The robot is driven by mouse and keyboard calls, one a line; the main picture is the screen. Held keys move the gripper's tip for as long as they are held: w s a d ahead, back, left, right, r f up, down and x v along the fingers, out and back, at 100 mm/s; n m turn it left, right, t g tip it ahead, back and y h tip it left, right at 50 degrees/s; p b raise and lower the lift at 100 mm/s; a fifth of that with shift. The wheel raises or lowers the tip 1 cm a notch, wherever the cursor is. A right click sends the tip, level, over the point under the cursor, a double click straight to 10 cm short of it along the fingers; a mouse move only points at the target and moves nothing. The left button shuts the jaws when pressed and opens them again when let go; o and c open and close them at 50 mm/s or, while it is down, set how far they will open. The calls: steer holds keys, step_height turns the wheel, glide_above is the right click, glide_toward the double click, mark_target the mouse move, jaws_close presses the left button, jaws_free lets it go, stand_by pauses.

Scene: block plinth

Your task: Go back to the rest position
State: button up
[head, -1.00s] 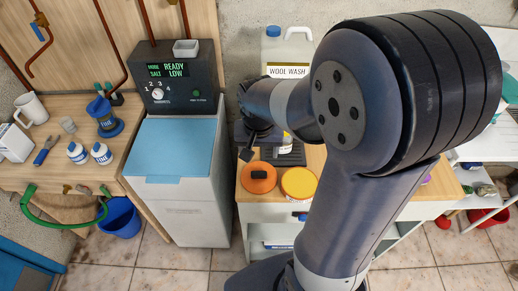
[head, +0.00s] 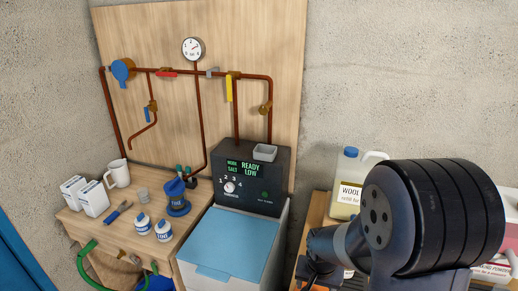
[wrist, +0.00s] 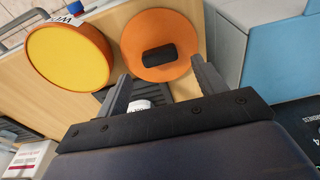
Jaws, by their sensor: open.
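My gripper (wrist: 162,92) shows in the wrist view with its two fingers spread apart and nothing held between them. It is over the wooden top of a low unit. An orange disc with a black grip (wrist: 165,48) and an orange-rimmed tub with a yellow top (wrist: 68,55) lie beyond the fingertips. A small white cap (wrist: 139,104) shows between the fingers, lower down; I cannot tell what it belongs to. In the head view my arm fills the lower right, and the fingers are not clear there.
A control box (head: 250,180) reading "READY LOW" stands behind a blue-lidded cabinet (head: 232,240). A wool wash jug (head: 347,185) stands close behind my arm. The left bench holds a mug (head: 117,174), white cartons (head: 93,198) and small tubs (head: 164,230). Copper pipes with valves and a gauge (head: 193,48) line the board.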

steer(key=f, duration=0.4)
steer(key=shift+w+f, duration=0.1)
steer(key=shift+w, duration=0.15)
steer(key=shift+r, duration=0.2)
